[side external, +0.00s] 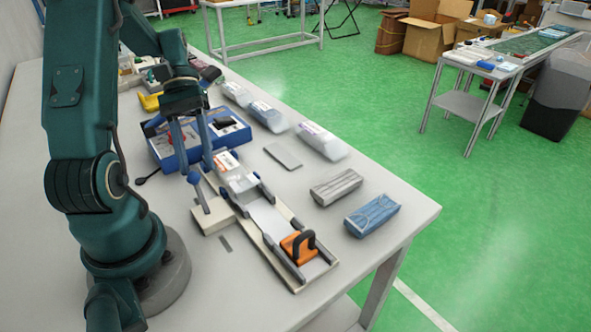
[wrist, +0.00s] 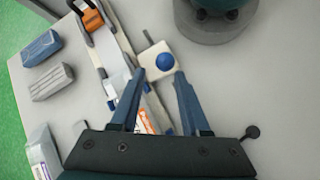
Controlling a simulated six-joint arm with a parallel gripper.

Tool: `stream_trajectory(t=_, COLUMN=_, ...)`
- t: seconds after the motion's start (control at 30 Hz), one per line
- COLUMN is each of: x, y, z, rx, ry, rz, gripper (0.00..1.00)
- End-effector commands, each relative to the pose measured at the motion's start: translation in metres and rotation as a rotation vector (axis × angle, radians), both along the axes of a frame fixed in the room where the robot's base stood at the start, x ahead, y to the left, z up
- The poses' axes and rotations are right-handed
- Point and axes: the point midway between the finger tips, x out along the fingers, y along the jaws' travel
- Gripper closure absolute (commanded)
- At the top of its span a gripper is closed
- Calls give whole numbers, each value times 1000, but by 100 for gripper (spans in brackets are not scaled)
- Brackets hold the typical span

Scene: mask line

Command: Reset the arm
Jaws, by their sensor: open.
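My gripper (side external: 189,143) is open and empty, pointing down above the table, near the upper end of a long rail fixture. In the wrist view its two blue fingers (wrist: 157,77) stand apart, with a blue ball knob (wrist: 165,62) on a pale block showing between and beyond them. The rail fixture (side external: 285,246) carries an orange block with a black handle (side external: 299,246) at its near end. A clear pack with an orange and white label (side external: 235,175) lies at its far end, partly hidden by a finger in the wrist view.
A grey mask stack (side external: 336,187) and a blue mask stack (side external: 372,215) lie right of the fixture. Several clear packs (side external: 320,141) line the right edge. The table's front left is clear.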

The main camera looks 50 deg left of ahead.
Motion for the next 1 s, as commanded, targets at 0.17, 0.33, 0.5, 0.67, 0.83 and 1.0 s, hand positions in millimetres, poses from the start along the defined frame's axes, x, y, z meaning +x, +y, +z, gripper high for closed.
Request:
stream_trajectory(t=0.17, x=16, y=-6, z=22, rx=182, ry=-63, rz=-51, gripper=54)
stream_trajectory(t=0.33, x=24, y=-32, z=39, rx=336, ry=-169, rz=-194, gripper=54)
stream_trajectory(t=0.5, x=26, y=-65, z=55, rx=485, ry=-330, rz=-371, gripper=54)
stream_trajectory(t=0.67, x=22, y=-95, z=67, rx=600, ry=-513, rz=-524, gripper=54)
stream_trajectory(t=0.83, x=13, y=-122, z=75, rx=684, ry=-724, rz=-663, gripper=54)
stream_trajectory(t=1.0, x=6, y=-139, z=79, rx=723, ry=-882, rz=-745, gripper=54)
